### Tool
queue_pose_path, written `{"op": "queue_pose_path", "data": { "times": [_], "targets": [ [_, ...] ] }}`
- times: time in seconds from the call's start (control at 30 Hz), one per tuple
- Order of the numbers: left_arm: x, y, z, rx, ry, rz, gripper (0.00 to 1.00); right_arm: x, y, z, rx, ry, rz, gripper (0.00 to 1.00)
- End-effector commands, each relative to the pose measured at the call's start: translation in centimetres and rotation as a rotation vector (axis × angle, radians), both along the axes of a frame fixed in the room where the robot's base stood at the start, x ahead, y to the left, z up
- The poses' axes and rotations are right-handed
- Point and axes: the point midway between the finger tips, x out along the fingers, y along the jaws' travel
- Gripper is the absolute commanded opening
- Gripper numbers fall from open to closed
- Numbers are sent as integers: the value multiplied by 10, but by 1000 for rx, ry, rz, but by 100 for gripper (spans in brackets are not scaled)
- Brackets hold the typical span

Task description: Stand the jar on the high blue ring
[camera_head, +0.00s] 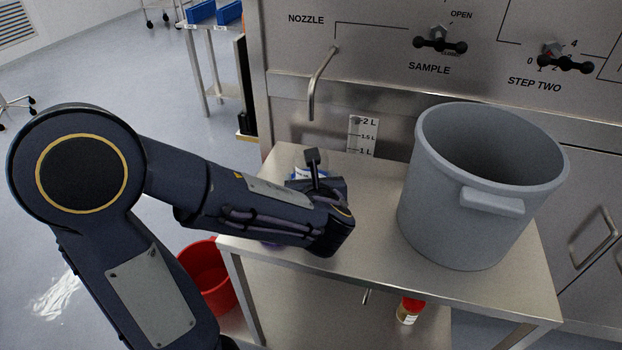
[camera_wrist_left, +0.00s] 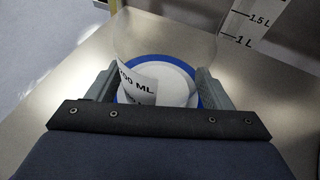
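A clear jar (camera_wrist_left: 165,45) with a white label reading a volume in ML (camera_wrist_left: 139,84) stands between the fingers of my left gripper (camera_wrist_left: 160,80) in the left wrist view. A blue ring (camera_wrist_left: 150,58) with a white middle shows through and around the jar's lower part. I cannot tell whether the ring lies under the jar or belongs to it. The fingers lie close on both sides of the jar; firm contact cannot be made out. In the head view my left gripper (camera_head: 318,190) hides most of the jar. My right gripper is out of view.
A large grey bucket (camera_head: 450,200) stands on the right of the steel table (camera_head: 370,235). A bent nozzle (camera_head: 314,90) hangs above the table's back, beside a litre scale (camera_head: 362,135). A red bucket (camera_head: 212,280) and a red-capped container (camera_head: 409,310) stand lower down.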

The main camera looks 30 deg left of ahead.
Motion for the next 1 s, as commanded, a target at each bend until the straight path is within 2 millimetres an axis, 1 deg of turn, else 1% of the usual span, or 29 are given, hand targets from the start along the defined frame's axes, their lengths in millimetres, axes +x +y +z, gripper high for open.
{"op": "queue_pose_path", "data": {
  "times": [0.03,0.07,0.1,0.33,0.47,0.57,0.8,1.0],
  "targets": [
    [0,0,0,0,0,0,80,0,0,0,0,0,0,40],
    [0,0,0,0,0,0,84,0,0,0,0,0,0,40],
    [0,0,0,0,0,0,85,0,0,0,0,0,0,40],
    [0,0,1,0,0,0,85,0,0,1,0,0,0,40],
    [-3,-3,6,-1,0,-2,85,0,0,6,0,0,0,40],
    [-14,-11,13,-1,-2,-4,85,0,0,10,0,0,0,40],
    [-53,-40,34,0,-3,-7,85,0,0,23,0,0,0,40],
    [-79,-58,46,0,-1,-4,85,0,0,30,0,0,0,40]
  ]
}}
